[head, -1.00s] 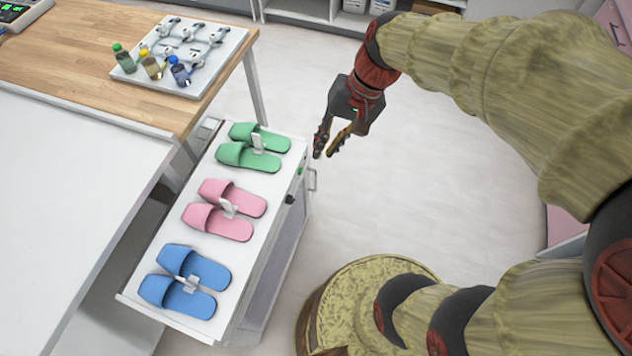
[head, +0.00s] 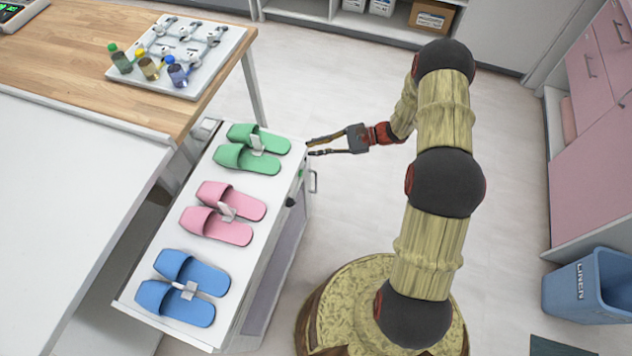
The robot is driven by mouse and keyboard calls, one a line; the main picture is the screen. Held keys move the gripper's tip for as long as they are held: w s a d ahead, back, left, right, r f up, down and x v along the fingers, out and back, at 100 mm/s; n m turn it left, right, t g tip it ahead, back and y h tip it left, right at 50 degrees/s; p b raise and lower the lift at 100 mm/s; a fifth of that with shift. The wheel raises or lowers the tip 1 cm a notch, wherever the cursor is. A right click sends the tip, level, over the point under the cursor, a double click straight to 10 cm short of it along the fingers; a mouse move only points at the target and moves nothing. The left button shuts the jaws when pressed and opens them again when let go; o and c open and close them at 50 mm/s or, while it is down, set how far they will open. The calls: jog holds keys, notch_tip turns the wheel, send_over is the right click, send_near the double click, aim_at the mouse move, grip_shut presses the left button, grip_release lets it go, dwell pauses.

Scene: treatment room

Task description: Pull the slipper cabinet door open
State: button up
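The slipper cabinet (head: 225,325) is a white unit with green, pink and blue slipper pairs on its top. Its door (head: 277,265) is on the right side and looks closed, seen at a steep angle. A small metal handle (head: 313,182) sticks out near the far end of that side. My gripper (head: 309,147) is open and empty, its fingers pointing left. The fingertips are close to the cabinet's far right top edge, a little above the handle in the picture. I cannot tell whether they touch the cabinet.
A white bed or table (head: 60,200) stands left of the cabinet. A wooden counter (head: 75,60) with a tray of small bottles is behind it. The floor right of the cabinet is clear up to my base. A blue linen bin (head: 590,290) stands at the far right.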

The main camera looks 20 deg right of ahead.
jog(key=d+f+m+t, duration=0.3)
jog(key=f+m+t, duration=0.15)
jog(key=f, duration=0.75)
jog(key=m+t+h+b, duration=0.1)
jog(key=m+t+h, duration=0.2)
jog(key=m+t, duration=0.3)
send_near(316, 181)
jog(key=w+a, duration=0.1)
jog(key=w, duration=0.2)
jog(key=shift+m+g, duration=0.35)
jog(key=x, duration=0.2)
jog(key=b+x, duration=0.1)
jog(key=x, duration=0.2)
jog(key=b+x, duration=0.1)
jog(key=x, duration=0.1)
jog(key=shift+a+f, duration=0.3)
jog(key=shift+s, duration=0.1)
grip_shut()
